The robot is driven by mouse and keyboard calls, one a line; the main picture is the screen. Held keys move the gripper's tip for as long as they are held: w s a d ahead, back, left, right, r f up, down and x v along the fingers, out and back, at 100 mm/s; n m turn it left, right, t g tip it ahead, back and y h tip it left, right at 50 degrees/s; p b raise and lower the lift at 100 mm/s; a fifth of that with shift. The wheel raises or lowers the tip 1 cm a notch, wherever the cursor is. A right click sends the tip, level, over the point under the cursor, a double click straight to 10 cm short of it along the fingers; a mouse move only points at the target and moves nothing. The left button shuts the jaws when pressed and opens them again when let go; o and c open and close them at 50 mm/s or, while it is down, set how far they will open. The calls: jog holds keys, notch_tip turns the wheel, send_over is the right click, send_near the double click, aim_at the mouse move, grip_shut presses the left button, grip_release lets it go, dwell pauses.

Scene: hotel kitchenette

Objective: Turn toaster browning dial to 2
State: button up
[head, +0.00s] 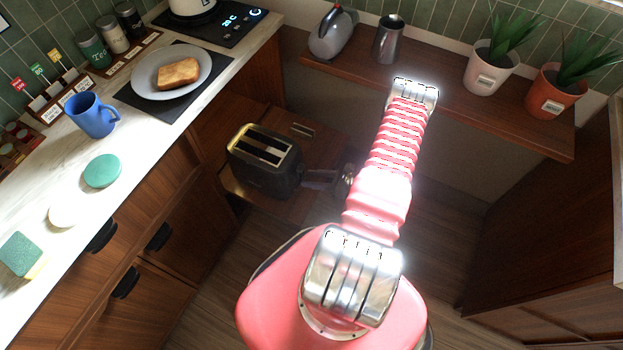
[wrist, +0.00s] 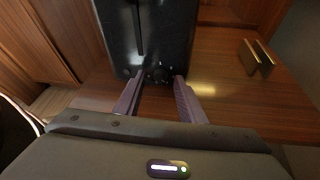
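The black toaster (head: 265,162) stands on a low wooden shelf, with two slots on top; its dark front also shows in the wrist view (wrist: 175,35). A small round browning dial (wrist: 158,73) sits low on that front; its setting is too small to read. My gripper (wrist: 160,80) has its two fingers apart, one on each side of the dial. I cannot tell whether they touch it. In the head view my gripper (head: 316,178) is at the toaster's right end, partly hidden by my arm.
A brass-coloured handle or bracket (wrist: 257,57) is on the wood right of the toaster in the wrist view. The counter (head: 140,135) on the left holds a plate of toast (head: 205,72) and a blue mug (head: 93,115). A wall shelf (head: 460,85) with plants is above right.

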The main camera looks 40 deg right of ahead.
jog(key=shift+w, duration=0.15)
grip_shut()
dwell(0.4)
